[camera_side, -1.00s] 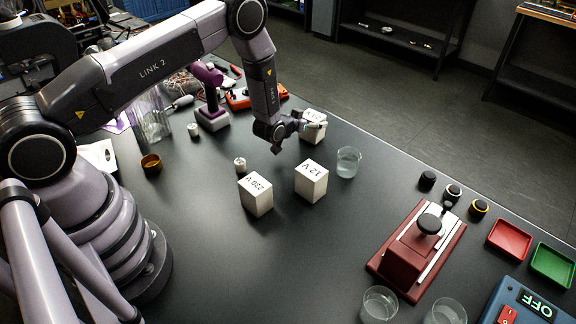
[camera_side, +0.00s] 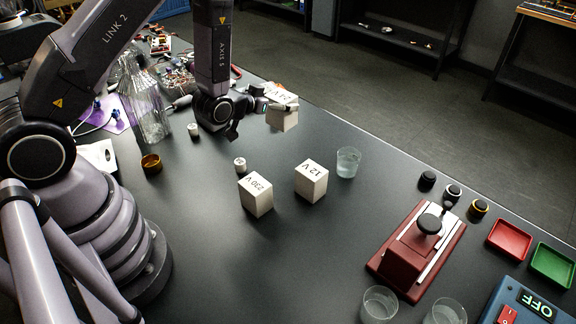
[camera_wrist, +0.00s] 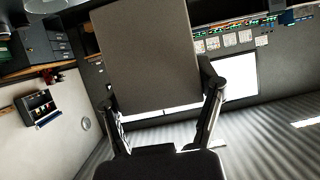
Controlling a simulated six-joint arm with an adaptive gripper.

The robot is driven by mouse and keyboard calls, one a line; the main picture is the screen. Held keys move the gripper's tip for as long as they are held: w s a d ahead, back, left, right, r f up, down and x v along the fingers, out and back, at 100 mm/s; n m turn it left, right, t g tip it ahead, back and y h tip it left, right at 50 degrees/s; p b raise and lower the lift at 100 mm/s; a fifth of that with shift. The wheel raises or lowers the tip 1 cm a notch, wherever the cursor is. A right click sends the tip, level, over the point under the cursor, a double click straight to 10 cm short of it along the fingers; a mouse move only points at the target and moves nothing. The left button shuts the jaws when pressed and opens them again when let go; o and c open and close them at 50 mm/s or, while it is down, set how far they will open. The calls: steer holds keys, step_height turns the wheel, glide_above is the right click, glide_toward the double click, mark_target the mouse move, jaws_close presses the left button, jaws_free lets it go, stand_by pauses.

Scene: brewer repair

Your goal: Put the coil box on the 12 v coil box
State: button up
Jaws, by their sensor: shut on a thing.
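My gripper (camera_side: 276,104) is shut on a pale coil box (camera_side: 283,119) near the table's far edge in the side view. The label on its top is hard to read. In the wrist view the held coil box (camera_wrist: 148,58) fills the upper middle between my two fingers, and it hides what is behind it. The 12 V coil box (camera_side: 311,182) stands upright on the black table, nearer the camera and to the right of my gripper. Its top is bare. The two boxes are well apart.
A 220 V box (camera_side: 256,195) stands left of the 12 V box, with a small white cylinder (camera_side: 240,165) behind it. A glass beaker (camera_side: 348,162) stands close behind the 12 V box. A dark red press (camera_side: 418,247) is at right.

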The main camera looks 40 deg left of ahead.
steer(key=d+r+m+h, duration=0.2)
steer(key=d+m+h, duration=0.3)
steer(key=d+h, duration=0.15)
steer(key=m+g+h, duration=0.4)
steer(key=m, duration=0.1)
glide_above(311, 170)
step_height(311, 170, down, 3)
steer(key=shift+w+f, duration=0.1)
steer(key=shift+f, duration=1.9)
steer(key=shift+f, duration=0.2)
steer(key=o, duration=1.2)
steer(key=shift+o, duration=0.2)
